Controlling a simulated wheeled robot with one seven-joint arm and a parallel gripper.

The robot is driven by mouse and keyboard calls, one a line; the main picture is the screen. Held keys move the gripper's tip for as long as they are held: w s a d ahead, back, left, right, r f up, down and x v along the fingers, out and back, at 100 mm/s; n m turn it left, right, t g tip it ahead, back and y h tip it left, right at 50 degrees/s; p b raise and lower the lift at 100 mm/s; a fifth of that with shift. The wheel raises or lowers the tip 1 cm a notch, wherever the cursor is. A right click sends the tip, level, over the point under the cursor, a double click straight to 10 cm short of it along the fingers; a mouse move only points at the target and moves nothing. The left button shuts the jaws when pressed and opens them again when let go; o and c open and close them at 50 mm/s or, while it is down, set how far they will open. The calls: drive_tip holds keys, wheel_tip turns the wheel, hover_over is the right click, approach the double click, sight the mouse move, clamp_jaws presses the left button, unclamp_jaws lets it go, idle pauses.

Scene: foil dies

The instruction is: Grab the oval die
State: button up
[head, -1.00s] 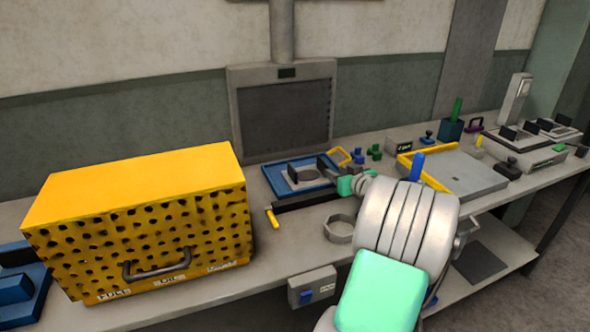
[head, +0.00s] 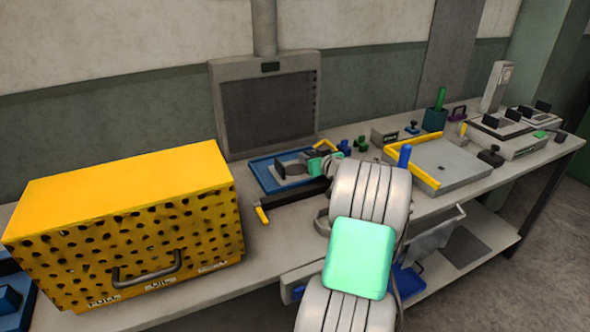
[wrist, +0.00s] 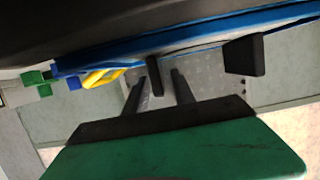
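No die can be clearly made out as oval in these views. A grey plate-like piece with black upright grips (wrist: 243,56) lies in the blue tray (head: 259,177), partly hidden by my gripper; its outline is unclear. In the wrist view my gripper (wrist: 160,82) has its two dark fingers apart, with a slim black post (wrist: 154,76) showing between and beyond them. Nothing is visibly clamped. In the head view my gripper (head: 296,166) is over the tray, and my arm hides part of the bench.
A yellow perforated box (head: 125,225) stands at left. Small blue (head: 345,147) and green (head: 362,142) pieces stand right of the tray. A grey board with yellow edges (head: 450,160) lies farther right. A yellow-ended black bar (head: 290,198) lies before the tray.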

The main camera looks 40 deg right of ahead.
clamp_jaws()
drive_tip(key=shift+r, duration=0.1)
idle(1.1)
